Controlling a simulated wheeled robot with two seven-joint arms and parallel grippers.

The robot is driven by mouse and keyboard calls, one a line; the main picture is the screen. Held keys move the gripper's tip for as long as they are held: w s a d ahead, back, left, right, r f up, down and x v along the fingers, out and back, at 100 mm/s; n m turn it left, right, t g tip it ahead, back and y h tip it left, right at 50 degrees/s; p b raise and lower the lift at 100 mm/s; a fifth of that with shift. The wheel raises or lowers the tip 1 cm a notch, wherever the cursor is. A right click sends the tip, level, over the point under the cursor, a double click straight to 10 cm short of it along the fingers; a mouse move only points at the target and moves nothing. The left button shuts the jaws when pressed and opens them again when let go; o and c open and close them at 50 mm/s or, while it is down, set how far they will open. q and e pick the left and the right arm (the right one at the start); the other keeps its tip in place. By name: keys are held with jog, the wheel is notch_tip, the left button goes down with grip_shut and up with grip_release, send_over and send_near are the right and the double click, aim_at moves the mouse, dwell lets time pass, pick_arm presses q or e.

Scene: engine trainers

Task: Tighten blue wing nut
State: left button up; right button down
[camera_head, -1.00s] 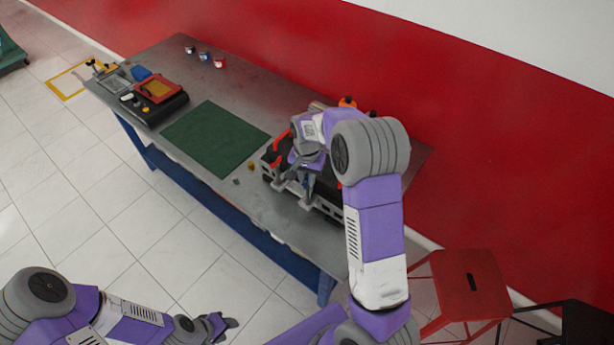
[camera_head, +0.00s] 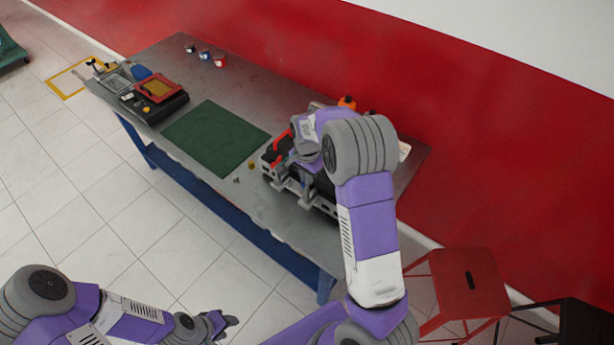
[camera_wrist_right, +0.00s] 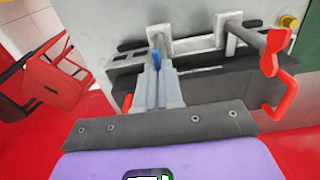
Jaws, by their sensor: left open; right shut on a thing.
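The engine trainer (camera_head: 272,160), a dark unit with a light grey bracketed rail, sits at the right end of the workbench. In the right wrist view the blue wing nut (camera_wrist_right: 156,58) shows as a small blue tip between the fingers, close to the grey rail (camera_wrist_right: 195,43). My right gripper (camera_wrist_right: 157,72) is shut on it. The fingers hide most of the nut, so its seating cannot be seen. In the head view my right arm hides the nut and part of the trainer. My left gripper (camera_head: 226,320) is open and empty, low in front of the bench, far from the trainer.
A red handle (camera_wrist_right: 276,50) stands right of my fingers in the wrist view. A green mat (camera_head: 216,137) lies mid-bench, with small yellow and dark pieces near its corner. A device with a red-framed panel (camera_head: 158,89) is at the far left. A red stool (camera_head: 468,285) stands at right.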

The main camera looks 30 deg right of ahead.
jog(key=c, duration=1.3)
grip_release()
notch_tip(320, 180, up, 8)
jog(key=shift+f, duration=0.25)
jog(key=shift+f, duration=0.1)
